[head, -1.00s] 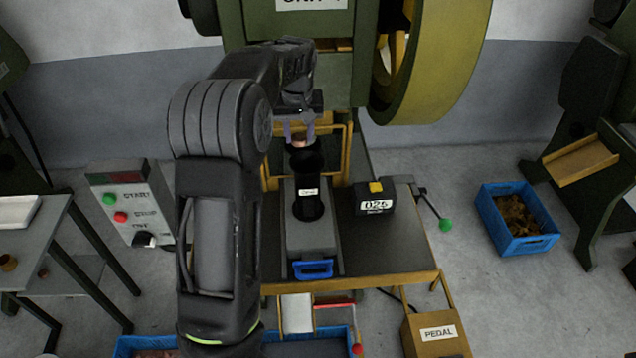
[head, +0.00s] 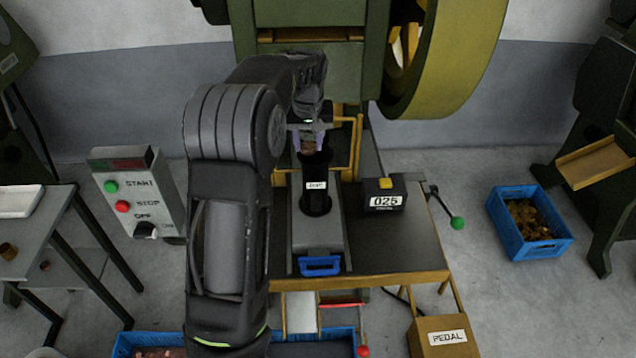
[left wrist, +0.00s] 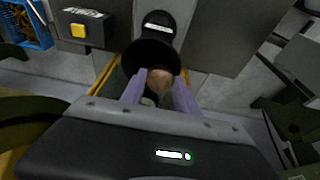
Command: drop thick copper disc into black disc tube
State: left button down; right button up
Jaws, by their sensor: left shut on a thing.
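My left gripper (head: 309,143) is shut on the thick copper disc (head: 308,146), held between its two pale purple fingers. The disc also shows in the left wrist view (left wrist: 160,82), between the fingertips and against the dark mouth of the tube. The black disc tube (head: 316,182) stands on the grey fixture on the press table, with a white label on its front. In the left wrist view the tube (left wrist: 152,55) is just beyond the fingertips. The disc is at or just above the tube's rim; I cannot tell whether it touches. My right gripper is not in view.
A black box marked 025 (head: 384,196) with a yellow button stands right of the tube. A green-knobbed lever (head: 457,222) is at the table's right edge. The green press with its flywheel (head: 450,60) rises behind. A blue crate (head: 528,240) stands on the floor at right.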

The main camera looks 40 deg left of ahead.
pick_arm(q)
jog(key=shift+f, duration=0.15)
jog(key=c, duration=0.8)
grip_release()
jog(key=shift+c, duration=0.2)
jog(key=b+v, duration=0.1)
jog(key=v, duration=0.6)
jog(key=shift+r, duration=0.35)
jog(key=shift+s+d, duration=0.1)
jog(key=shift+s, duration=0.05)
